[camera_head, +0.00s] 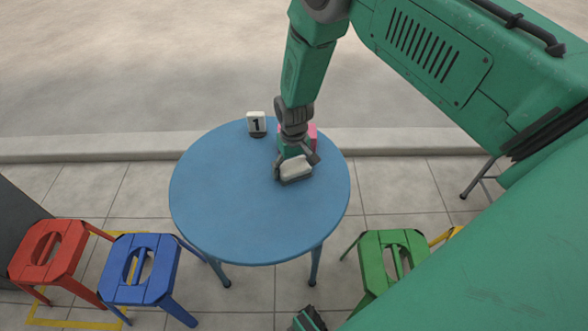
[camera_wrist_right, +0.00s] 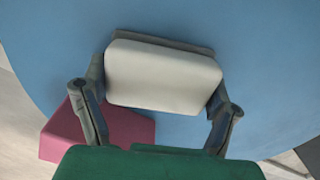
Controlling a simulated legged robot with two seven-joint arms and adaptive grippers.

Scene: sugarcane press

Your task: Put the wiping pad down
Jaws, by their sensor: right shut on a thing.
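The wiping pad (camera_head: 295,170) has a white top block on a grey base. It is at the right half of the round blue table (camera_head: 225,215). In the right wrist view the pad (camera_wrist_right: 163,77) sits between the two fingers. My right gripper (camera_head: 296,164) is shut on it from above, one finger at each short end. The pad is level with or just over the tabletop; I cannot tell whether it touches.
A pink box (camera_head: 312,132) stands on the table behind my right gripper, partly hidden; it is beside the left finger in the wrist view (camera_wrist_right: 100,135). Red (camera_head: 48,250), blue (camera_head: 140,268) and green (camera_head: 393,250) stools surround the front. The table's left and front are clear.

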